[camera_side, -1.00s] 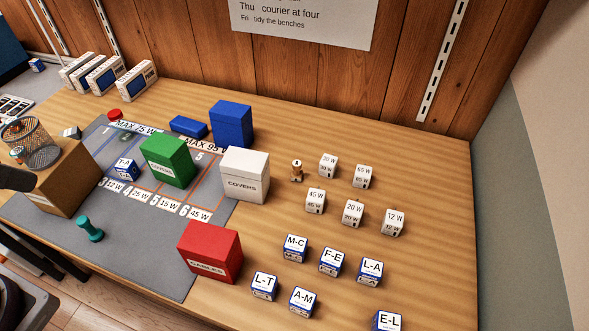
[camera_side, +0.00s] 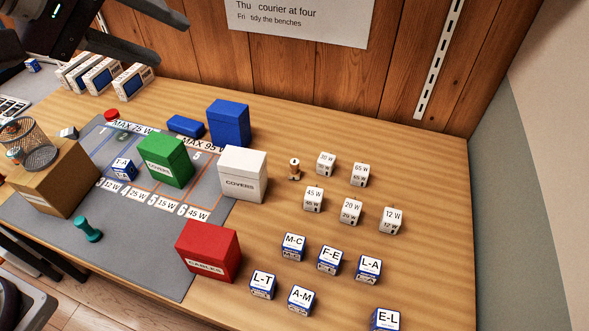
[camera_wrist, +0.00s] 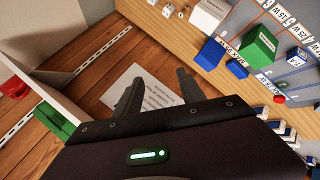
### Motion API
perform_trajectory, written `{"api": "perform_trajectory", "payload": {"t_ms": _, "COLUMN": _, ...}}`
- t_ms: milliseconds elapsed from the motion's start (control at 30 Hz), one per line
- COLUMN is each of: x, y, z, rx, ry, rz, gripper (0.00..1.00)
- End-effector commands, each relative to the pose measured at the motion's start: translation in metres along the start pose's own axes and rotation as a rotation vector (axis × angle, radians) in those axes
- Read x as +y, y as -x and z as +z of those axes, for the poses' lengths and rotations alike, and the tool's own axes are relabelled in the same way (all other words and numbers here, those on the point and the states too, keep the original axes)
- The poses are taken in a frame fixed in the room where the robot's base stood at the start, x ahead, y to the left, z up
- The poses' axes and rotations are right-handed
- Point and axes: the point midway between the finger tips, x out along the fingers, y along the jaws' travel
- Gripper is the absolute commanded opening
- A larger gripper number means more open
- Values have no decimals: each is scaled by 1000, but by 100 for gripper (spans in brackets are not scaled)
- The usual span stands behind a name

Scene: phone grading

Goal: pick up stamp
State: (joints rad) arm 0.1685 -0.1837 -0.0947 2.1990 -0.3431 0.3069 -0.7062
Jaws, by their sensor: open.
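My gripper (camera_side: 148,30) is high at the upper left of the side view, well above the bench and far from both. In the wrist view my gripper (camera_wrist: 158,90) is open and empty, its fingers apart before the wall notice. The teal piece is not visible in the wrist view.
Green (camera_side: 165,160), blue (camera_side: 229,123), white (camera_side: 243,174) and red (camera_side: 208,251) boxes stand on or beside the mat. A cardboard box (camera_side: 52,180) with a wire cup (camera_side: 38,143) stands left. Several labelled cubes (camera_side: 328,260) fill the right.

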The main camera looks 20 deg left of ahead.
Motion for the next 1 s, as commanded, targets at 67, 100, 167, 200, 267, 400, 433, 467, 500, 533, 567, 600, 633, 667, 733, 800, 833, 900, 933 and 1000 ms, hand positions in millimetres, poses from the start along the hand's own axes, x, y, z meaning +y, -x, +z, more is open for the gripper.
{"api": "perform_trajectory", "payload": {"t_ms": 67, "x": 53, "y": -61, "z": -5, "rx": -4, "ry": 325, "rz": 97, "gripper": 47}}
{"api": "perform_trajectory", "payload": {"t_ms": 100, "x": 76, "y": -93, "z": -7, "rx": 0, "ry": 516, "rz": 147, "gripper": 47}}
{"api": "perform_trajectory", "payload": {"t_ms": 167, "x": 100, "y": -142, "z": -6, "rx": 9, "ry": 806, "rz": 208, "gripper": 47}}
{"api": "perform_trajectory", "payload": {"t_ms": 200, "x": 109, "y": -176, "z": -4, "rx": 21, "ry": 1002, "rz": 245, "gripper": 47}}
{"api": "perform_trajectory", "payload": {"t_ms": 267, "x": 110, "y": -226, "z": 4, "rx": 54, "ry": 1294, "rz": 293, "gripper": 47}}
{"api": "perform_trajectory", "payload": {"t_ms": 400, "x": 56, "y": -326, "z": 32, "rx": 220, "ry": 1899, "rz": 427, "gripper": 47}}
{"api": "perform_trajectory", "payload": {"t_ms": 433, "x": 38, "y": -341, "z": 40, "rx": 267, "ry": 1996, "rz": 463, "gripper": 47}}
{"api": "perform_trajectory", "payload": {"t_ms": 467, "x": 20, "y": -353, "z": 46, "rx": 313, "ry": 2081, "rz": 501, "gripper": 47}}
{"api": "perform_trajectory", "payload": {"t_ms": 500, "x": -3, "y": -365, "z": 54, "rx": 370, "ry": 2172, "rz": 552, "gripper": 47}}
{"api": "perform_trajectory", "payload": {"t_ms": 533, "x": -18, "y": -371, "z": 59, "rx": 408, "ry": 2226, "rz": 590, "gripper": 47}}
{"api": "perform_trajectory", "payload": {"t_ms": 567, "x": -31, "y": -376, "z": 63, "rx": 442, "ry": 2269, "rz": 626, "gripper": 47}}
{"api": "perform_trajectory", "payload": {"t_ms": 600, "x": -46, "y": -380, "z": 68, "rx": 478, "ry": 2311, "rz": 665, "gripper": 47}}
{"api": "perform_trajectory", "payload": {"t_ms": 633, "x": -54, "y": -382, "z": 70, "rx": 498, "ry": 2333, "rz": 689, "gripper": 47}}
{"api": "perform_trajectory", "payload": {"t_ms": 667, "x": -60, "y": -383, "z": 72, "rx": 513, "ry": 2348, "rz": 708, "gripper": 47}}
{"api": "perform_trajectory", "payload": {"t_ms": 733, "x": -69, "y": -387, "z": 74, "rx": 530, "ry": 2366, "rz": 731, "gripper": 47}}
{"api": "perform_trajectory", "payload": {"t_ms": 800, "x": -76, "y": -393, "z": 77, "rx": 533, "ry": 2369, "rz": 735, "gripper": 47}}
{"api": "perform_trajectory", "payload": {"t_ms": 833, "x": -80, "y": -396, "z": 78, "rx": 533, "ry": 2368, "rz": 734, "gripper": 47}}
{"api": "perform_trajectory", "payload": {"t_ms": 900, "x": -89, "y": -405, "z": 83, "rx": 533, "ry": 2366, "rz": 732, "gripper": 47}}
{"api": "perform_trajectory", "payload": {"t_ms": 933, "x": -93, "y": -410, "z": 85, "rx": 532, "ry": 2366, "rz": 732, "gripper": 47}}
{"api": "perform_trajectory", "payload": {"t_ms": 1000, "x": -104, "y": -420, "z": 90, "rx": 531, "ry": 2365, "rz": 733, "gripper": 47}}
